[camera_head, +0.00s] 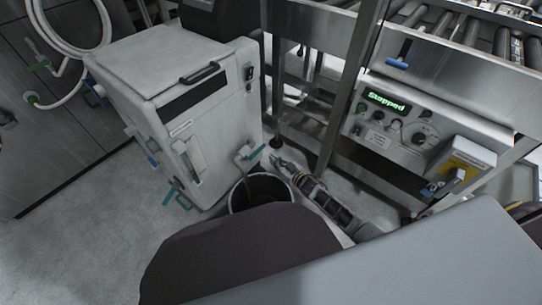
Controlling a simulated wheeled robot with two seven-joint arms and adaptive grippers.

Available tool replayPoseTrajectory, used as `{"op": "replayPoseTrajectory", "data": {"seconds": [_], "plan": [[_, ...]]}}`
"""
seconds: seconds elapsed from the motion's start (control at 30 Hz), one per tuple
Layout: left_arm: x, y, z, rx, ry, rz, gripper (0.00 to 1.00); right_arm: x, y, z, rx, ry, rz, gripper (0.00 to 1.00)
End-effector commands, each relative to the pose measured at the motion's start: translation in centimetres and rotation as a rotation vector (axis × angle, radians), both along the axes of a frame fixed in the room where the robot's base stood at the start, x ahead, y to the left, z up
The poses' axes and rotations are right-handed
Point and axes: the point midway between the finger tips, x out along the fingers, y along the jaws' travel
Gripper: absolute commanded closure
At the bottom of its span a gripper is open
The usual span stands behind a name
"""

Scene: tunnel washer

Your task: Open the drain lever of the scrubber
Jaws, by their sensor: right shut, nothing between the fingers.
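The scrubber is the white box-shaped unit (185,110) left of centre, with a black handle on its lid. At its lower right a pale outlet pipe (243,157) carries a teal lever (256,152), which looks like the drain lever. A dark, thin line shows below the outlet; I cannot tell whether it is liquid. A dark bucket (238,198) stands under the outlet, partly hidden by my body. My right gripper (277,160) is shut and empty, just right of the lever, with a small apparent gap. My left gripper is not in view.
A second teal lever (178,197) is low on the scrubber's front. Metal frame posts (345,90) stand right of my gripper. A control panel (405,115) reading "Stopped" and a roller conveyor (460,25) are at right. Floor (75,235) is clear at lower left.

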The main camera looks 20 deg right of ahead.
Motion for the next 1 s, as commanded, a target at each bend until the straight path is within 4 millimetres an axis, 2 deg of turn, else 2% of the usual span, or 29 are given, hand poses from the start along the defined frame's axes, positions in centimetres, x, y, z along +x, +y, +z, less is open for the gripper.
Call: {"op": "replayPoseTrajectory", "data": {"seconds": [0.5, 1.0], "plan": [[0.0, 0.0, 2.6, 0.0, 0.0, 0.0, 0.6, -3.7, -1.6, 0.6, -0.001, 0.003, 0.0, 1.0], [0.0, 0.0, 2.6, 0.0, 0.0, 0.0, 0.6, -3.8, -1.7, 0.5, -0.002, 0.002, 0.0, 1.0]]}}
